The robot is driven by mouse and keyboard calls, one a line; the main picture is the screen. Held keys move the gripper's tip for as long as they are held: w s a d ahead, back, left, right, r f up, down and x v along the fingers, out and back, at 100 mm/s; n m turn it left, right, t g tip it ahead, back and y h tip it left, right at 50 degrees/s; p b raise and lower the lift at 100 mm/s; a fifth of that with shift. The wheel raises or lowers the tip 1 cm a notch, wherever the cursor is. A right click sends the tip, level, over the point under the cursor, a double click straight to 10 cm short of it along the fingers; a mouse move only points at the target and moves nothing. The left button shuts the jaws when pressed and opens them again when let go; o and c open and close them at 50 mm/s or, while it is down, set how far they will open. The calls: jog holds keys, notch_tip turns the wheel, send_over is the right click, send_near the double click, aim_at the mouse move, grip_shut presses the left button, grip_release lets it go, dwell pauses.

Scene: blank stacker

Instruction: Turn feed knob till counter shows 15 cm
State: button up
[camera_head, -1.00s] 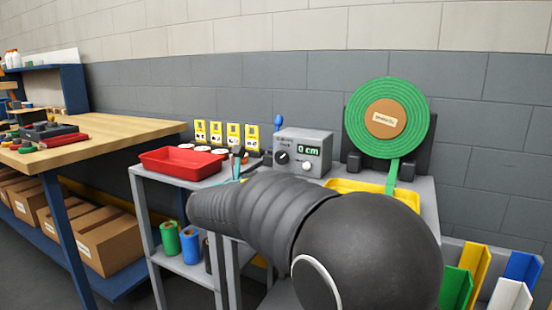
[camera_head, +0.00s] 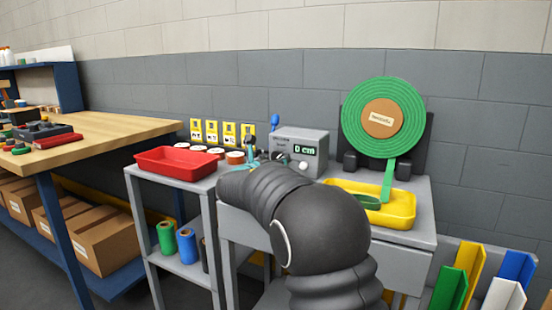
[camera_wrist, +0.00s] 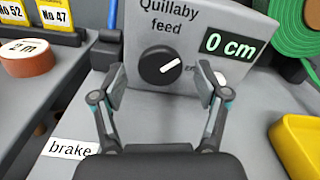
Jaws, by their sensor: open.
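The feed knob (camera_wrist: 160,69) is a black dial with a white pointer line on the grey box (camera_wrist: 145,95) marked "Quillaby feed". Its counter (camera_wrist: 229,45) reads 0 cm in green; it also shows in the head view (camera_head: 304,150). My gripper (camera_wrist: 162,80) is open and empty in the wrist view, its fingers on either side of the knob's picture and apart from each other. I cannot tell how far the fingertips are from the knob. In the head view my arm hides most of the gripper, and the box (camera_head: 299,139) stands just behind it.
A green roll (camera_head: 383,118) feeds a strip down into a yellow tray (camera_head: 400,209) right of the box. A red tray (camera_head: 177,163) stands left. A "brake" label (camera_wrist: 70,149) lies on the bench, and an orange tape roll (camera_wrist: 28,59) sits at the left.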

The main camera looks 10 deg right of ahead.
jog(key=shift+w+d, duration=0.4)
jog(key=shift+w, duration=0.15)
jog(key=c, duration=1.2)
jog(key=shift+o, duration=0.2)
jog(key=shift+m+b, duration=0.3)
jog(key=shift+b, duration=0.05)
